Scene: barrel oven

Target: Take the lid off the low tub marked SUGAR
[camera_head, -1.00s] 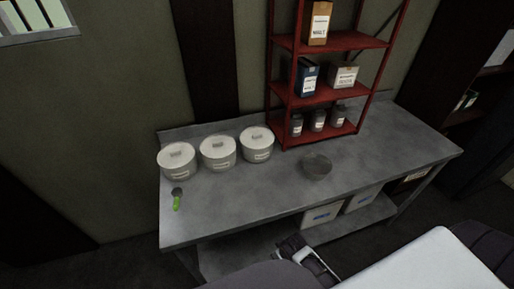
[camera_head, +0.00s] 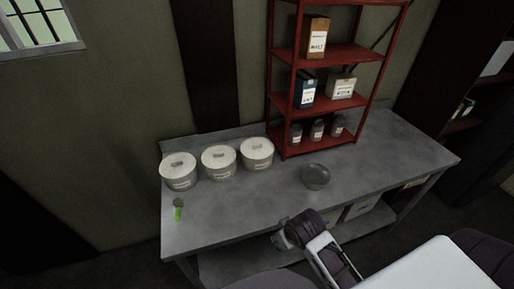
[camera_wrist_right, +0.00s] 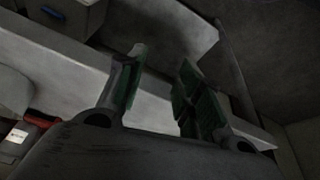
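Three low white tubs with lids and small knob handles stand in a row at the back left of the grey table in the head view: a left tub (camera_head: 180,181), a middle tub (camera_head: 219,172) and a right tub (camera_head: 258,162). Their front labels are too small to read, so I cannot tell which one says SUGAR. All lids are on. My right gripper (camera_head: 282,240) is at the front edge of the table, well away from the tubs. In the right wrist view its fingers (camera_wrist_right: 160,88) are apart with nothing between them. My left gripper is not in view.
A grey bowl (camera_head: 316,177) sits mid-table. A green-handled scoop (camera_head: 178,211) lies in front of the left tub. A red shelf rack (camera_head: 338,98) with boxes and jars stands behind the bowl.

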